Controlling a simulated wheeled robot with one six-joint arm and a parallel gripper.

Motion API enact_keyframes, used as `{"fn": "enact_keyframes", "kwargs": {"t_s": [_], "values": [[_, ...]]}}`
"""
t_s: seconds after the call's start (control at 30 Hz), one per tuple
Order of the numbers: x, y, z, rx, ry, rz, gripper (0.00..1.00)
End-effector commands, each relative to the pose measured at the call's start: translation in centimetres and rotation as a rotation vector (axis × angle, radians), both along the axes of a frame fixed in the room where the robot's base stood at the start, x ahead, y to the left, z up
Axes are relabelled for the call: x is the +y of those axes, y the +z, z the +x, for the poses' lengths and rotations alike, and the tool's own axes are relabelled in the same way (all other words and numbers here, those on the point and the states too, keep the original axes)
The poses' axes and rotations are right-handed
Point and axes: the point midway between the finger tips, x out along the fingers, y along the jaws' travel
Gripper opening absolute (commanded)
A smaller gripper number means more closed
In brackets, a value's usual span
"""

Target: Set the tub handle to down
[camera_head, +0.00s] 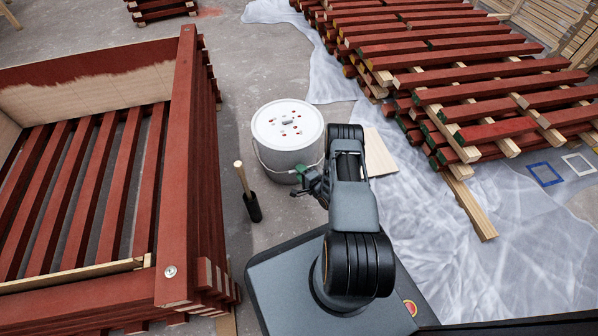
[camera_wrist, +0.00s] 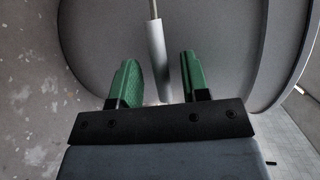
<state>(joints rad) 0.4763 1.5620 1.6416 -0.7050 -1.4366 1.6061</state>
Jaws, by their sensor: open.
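A white tub (camera_head: 272,157) with a lid (camera_head: 287,122) stands on the floor. Its thin wire handle (camera_head: 259,158) curves down along the tub's near side rather than over the lid. My gripper (camera_head: 302,178) is at the tub's near right side, below the lid rim. In the wrist view its green fingers (camera_wrist: 160,80) are open, with the handle's pale grip (camera_wrist: 157,48) showing between them and a gap on both sides. The tub's wall (camera_wrist: 105,45) fills the background there. The arm hides part of the tub's right side in the head view.
A stack of red battens (camera_head: 178,170) rises farther left. More red battens (camera_head: 480,100) are piled at the right on clear sheeting (camera_head: 520,240). Bare floor (camera_head: 235,85) lies behind and left of the tub.

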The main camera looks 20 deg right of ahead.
Motion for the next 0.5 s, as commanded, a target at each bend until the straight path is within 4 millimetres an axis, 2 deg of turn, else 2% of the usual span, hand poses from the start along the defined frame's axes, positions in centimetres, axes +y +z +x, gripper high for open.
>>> {"fn": "enact_keyframes", "kwargs": {"t_s": [0.27, 0.5], "values": [[0.21, 0.0, 0.05, 0.0, 0.003, 0.0, 0.42], [0.11, 0.0, 0.03, 0.0, 0.002, 0.0, 0.19]]}}
